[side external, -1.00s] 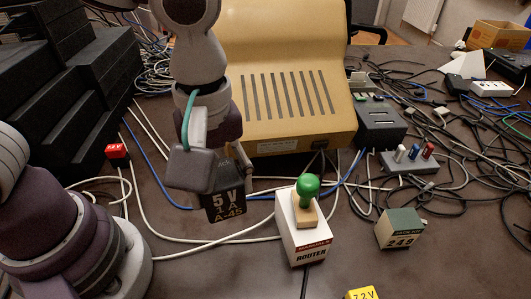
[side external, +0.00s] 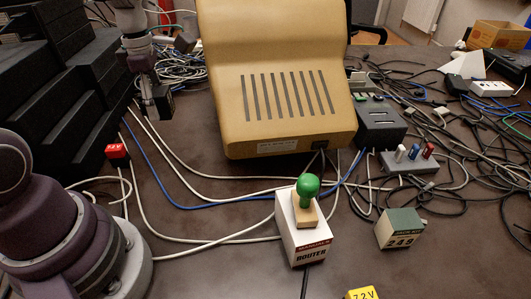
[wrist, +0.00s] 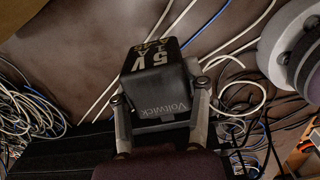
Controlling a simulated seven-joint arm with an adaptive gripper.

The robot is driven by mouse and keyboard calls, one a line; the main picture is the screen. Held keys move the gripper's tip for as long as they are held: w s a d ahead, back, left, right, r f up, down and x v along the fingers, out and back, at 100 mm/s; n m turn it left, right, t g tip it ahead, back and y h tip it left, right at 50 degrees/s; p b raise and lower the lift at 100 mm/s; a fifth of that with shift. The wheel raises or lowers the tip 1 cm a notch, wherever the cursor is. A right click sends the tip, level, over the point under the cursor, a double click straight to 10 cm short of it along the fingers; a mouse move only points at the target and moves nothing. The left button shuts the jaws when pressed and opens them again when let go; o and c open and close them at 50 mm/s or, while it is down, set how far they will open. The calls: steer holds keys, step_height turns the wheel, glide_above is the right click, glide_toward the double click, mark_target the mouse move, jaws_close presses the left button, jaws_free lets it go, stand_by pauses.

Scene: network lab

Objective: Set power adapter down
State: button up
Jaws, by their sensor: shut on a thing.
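The power adapter (side external: 163,101) is a small black block. In the wrist view the adapter (wrist: 158,82) shows "5 V" on its top and "Voltwick" on its near face. My gripper (side external: 150,102) is shut on it, with one finger on each side in the wrist view. In the side view they are at the upper left, beside the black stepped stack (side external: 75,85) and left of the beige monitor-like case (side external: 275,75). The adapter looks held above the table (side external: 190,240), but its exact height is hard to judge.
White and blue cables cross the table beneath. A white router (side external: 304,236) bears a green-knobbed stamp (side external: 307,190).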

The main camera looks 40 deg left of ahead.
mark_target(176, 162)
step_height(176, 162, down, 12)
steer(key=shift+f, duration=0.15)
steer(key=shift+f, duration=0.1)
steer(key=o, duration=1.2)
steer(key=shift+m, duration=0.4)
steer(key=r, duration=1.3)
steer(key=shift+d, duration=0.25)
steer(key=shift+s+d+r+m+t, duration=1.1)
steer(key=shift+d+m, duration=0.8)
steer(key=shift+m, duration=2.45)
steer(key=shift+s+d+r+m+t, duration=0.75)
steer(key=shift+s+d+r+m, duration=0.9)
steer(key=shift+m, duration=2.75)
steer(key=shift+s+d+r+m+t, duration=0.85)
steer(key=shift+d+m, duration=1.35)
steer(key=shift+m, duration=2.15)
